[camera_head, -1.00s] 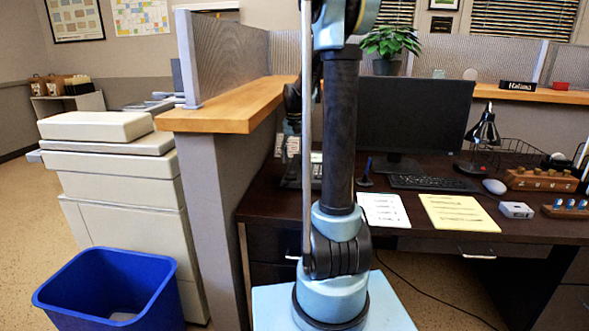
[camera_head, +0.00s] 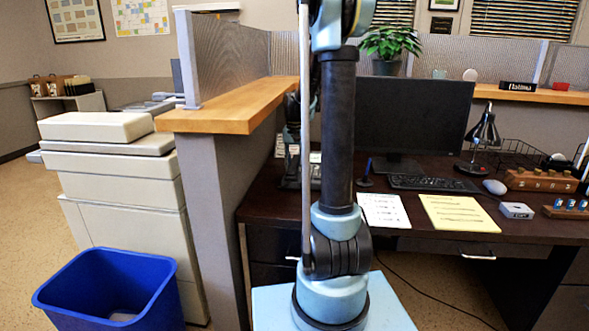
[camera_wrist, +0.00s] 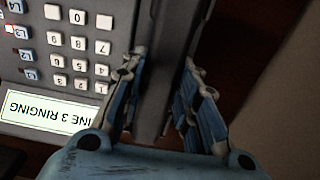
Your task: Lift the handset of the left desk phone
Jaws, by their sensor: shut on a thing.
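The desk phone (camera_wrist: 105,72) fills the left of the wrist view, upside down, with its light number keys, line keys and a lit display (camera_wrist: 48,113) reading "LINE 3 RINGING". One line key glows red at the far left. The dark grey handset (camera_wrist: 158,85) runs along the phone's side. My gripper (camera_wrist: 165,60) has one finger on each side of the handset and is shut on it. Whether the handset is clear of its cradle cannot be told. In the head view my arm hides most of the phone and the gripper.
The dark desk (camera_head: 410,212) holds a monitor (camera_head: 412,115), a keyboard (camera_head: 434,184), a lamp (camera_head: 484,130), a white sheet (camera_head: 384,210) and a yellow sheet (camera_head: 459,213). A partition with a wooden ledge (camera_head: 235,115) stands left of the arm. A blue bin (camera_head: 110,290) is on the floor.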

